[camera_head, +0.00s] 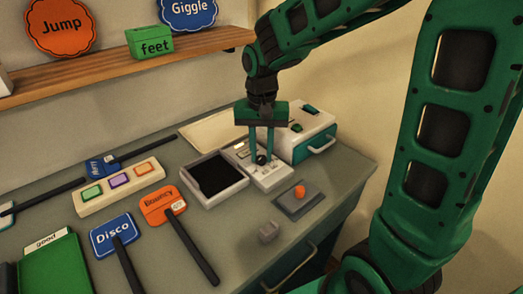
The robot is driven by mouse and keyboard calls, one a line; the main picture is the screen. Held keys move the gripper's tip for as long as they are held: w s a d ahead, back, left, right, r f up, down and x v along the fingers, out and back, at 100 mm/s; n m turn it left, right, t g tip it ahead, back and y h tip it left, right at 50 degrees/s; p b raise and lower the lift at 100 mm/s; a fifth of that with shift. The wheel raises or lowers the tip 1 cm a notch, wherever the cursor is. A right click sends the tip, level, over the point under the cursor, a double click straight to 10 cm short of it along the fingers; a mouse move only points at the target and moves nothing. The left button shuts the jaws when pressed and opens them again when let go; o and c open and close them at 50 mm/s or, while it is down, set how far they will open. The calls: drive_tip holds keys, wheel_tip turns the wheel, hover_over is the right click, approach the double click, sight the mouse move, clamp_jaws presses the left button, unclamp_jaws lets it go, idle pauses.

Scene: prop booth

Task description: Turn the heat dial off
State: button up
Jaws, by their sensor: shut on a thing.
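My gripper (261,156) points straight down at the back right of the counter. Its two green fingers stand either side of a small black dial (261,159) and are shut on it. The dial sits on a white panel (270,181) with small pale keys or marks, too small to read. The fingers partly hide the dial, and I cannot tell which way it is turned.
A tray with a black inside (215,174) adjoins the panel's left. A white box with a teal handle (310,139) stands behind right. Signs (112,235) lie left.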

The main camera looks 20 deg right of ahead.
sight(261, 157)
drive_tip(key=shift+s+a, duration=0.1)
drive_tip(key=shift+a, duration=0.05)
idle(0.4)
drive_tip(key=o, duration=1.1)
drive_tip(key=shift+f, duration=0.1)
drive_tip(key=shift+c, duration=0.2)
drive_tip(key=shift+r, duration=0.65)
wheel_tip(261, 157, up, 10)
drive_tip(key=shift+f, duration=0.25)
